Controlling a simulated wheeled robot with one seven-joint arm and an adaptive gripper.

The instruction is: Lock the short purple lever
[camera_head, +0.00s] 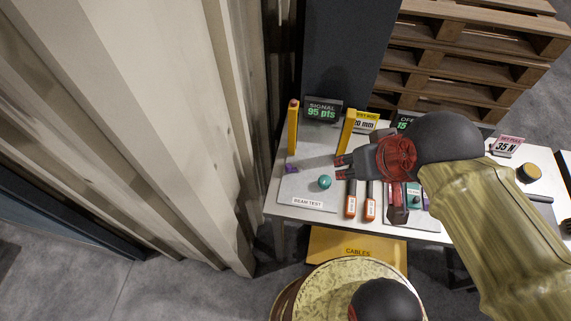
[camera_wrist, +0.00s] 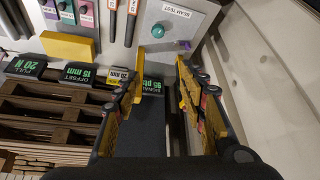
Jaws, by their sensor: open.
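A small purple piece (camera_head: 291,169) sits at the left of the grey beam test board (camera_head: 323,193), near a teal knob (camera_head: 324,182). In the wrist view, a purple bit (camera_wrist: 183,43) shows close to the teal knob (camera_wrist: 157,31). Another purple part (camera_head: 427,203) shows beside a teal one, partly hidden by my arm. I cannot tell lever lengths or positions. My gripper (camera_head: 340,168) is open and empty above the table, right of the knob. In the wrist view my gripper (camera_wrist: 160,65) has its two fingers spread, with the knob beyond their tips.
Orange-handled tools (camera_head: 351,198) lie below my gripper. Display signs (camera_head: 322,110) line the back edge. A corrugated wall (camera_head: 150,120) is at left; pallets (camera_head: 470,50) are behind.

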